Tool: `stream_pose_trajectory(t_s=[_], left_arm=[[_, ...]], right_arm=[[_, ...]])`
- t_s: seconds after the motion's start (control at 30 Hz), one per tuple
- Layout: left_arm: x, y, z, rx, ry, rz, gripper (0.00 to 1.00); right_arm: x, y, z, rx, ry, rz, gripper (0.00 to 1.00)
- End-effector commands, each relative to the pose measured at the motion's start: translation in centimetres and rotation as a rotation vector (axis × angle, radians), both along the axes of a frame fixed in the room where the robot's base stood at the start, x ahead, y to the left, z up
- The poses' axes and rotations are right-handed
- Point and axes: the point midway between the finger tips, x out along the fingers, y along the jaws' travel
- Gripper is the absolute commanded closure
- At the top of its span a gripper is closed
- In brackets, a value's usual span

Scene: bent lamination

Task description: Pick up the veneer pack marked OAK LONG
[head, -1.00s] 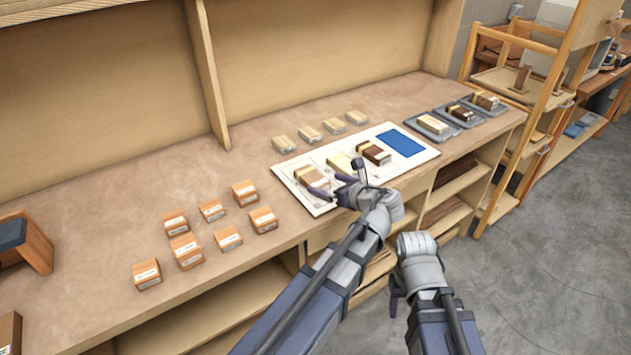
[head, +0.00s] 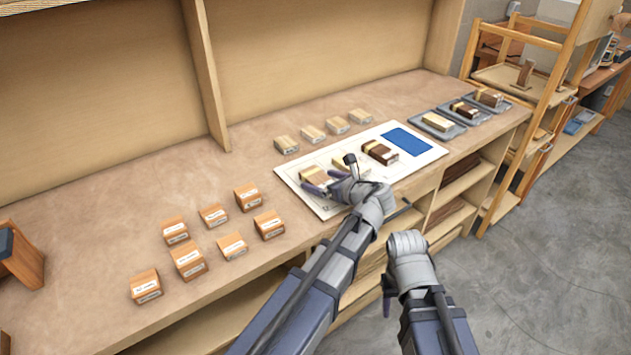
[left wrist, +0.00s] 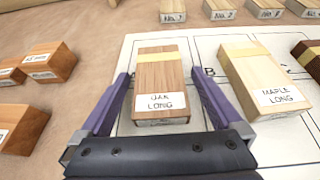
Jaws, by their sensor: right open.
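The veneer pack marked OAK LONG (left wrist: 160,84) is a reddish-brown block with a pale yellow band and a white label. It lies on the white board, and in the head view it (head: 314,175) is partly covered by my left gripper (head: 325,186). In the left wrist view my left gripper (left wrist: 160,105) is open, one purple finger on each side of the pack, with visible gaps. A pale pack marked MAPLE LONG (left wrist: 262,80) lies just right of the right finger. My right gripper (head: 388,295) is open and empty, in front of the bench.
A dark banded pack (head: 380,152) and a blue rectangle (head: 406,141) are further right on the white board (head: 428,152). Several small numbered blocks (head: 312,133) stand behind it. Several labelled brown blocks (head: 232,246) are to the left. Grey trays (head: 450,131) with packs are at the right.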

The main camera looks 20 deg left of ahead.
Motion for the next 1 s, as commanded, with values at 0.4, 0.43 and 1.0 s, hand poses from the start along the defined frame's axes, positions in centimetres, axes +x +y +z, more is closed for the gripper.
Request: stream_pose_trajectory(t_s=[0.4,0.43,1.0], left_arm=[[-0.03,0.01,0.01,0.0,0.0,0.001,0.47],[-0.03,0.01,0.01,0.0,0.0,0.001,0.51],[-0.02,0.02,0.11,0.001,0.0,0.001,0.87]], right_arm=[[0.01,0.0,0.01,0.0,0.0,0.0,0.5],[0.01,0.0,0.01,0.0,0.0,0.0,0.5],[0.01,0.0,0.09,0.0,0.0,0.0,0.5]])
